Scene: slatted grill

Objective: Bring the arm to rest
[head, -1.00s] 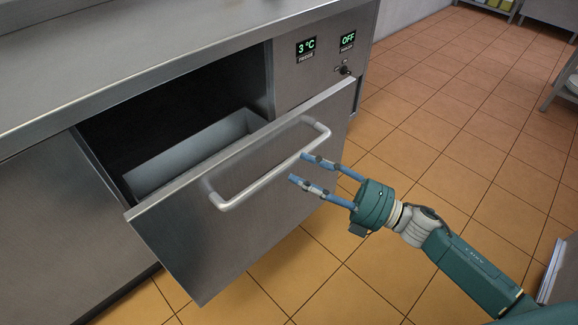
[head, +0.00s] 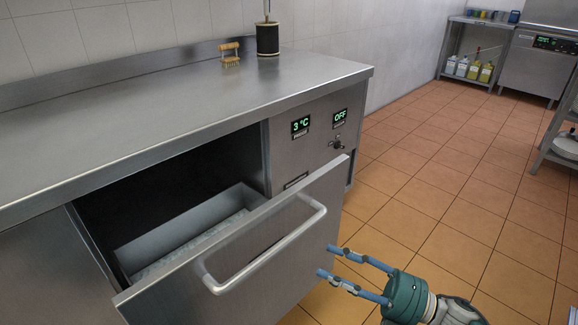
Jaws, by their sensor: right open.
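My right gripper (head: 324,261) is at the lower right of the head view, with blue fingers spread apart and nothing between them. It is to the right of the drawer handle (head: 262,248) and appears apart from it. The steel drawer (head: 285,262) is pulled out from the counter, and a pale inner bin shows behind its front. My left gripper is not in view.
The steel counter top (head: 180,120) holds a wooden brush (head: 230,53) and a dark cylindrical holder (head: 267,40) at the back. Tiled floor (head: 440,170) is clear to the right. A shelf with bottles (head: 470,68) stands far off, and a rack (head: 565,148) is at the right edge.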

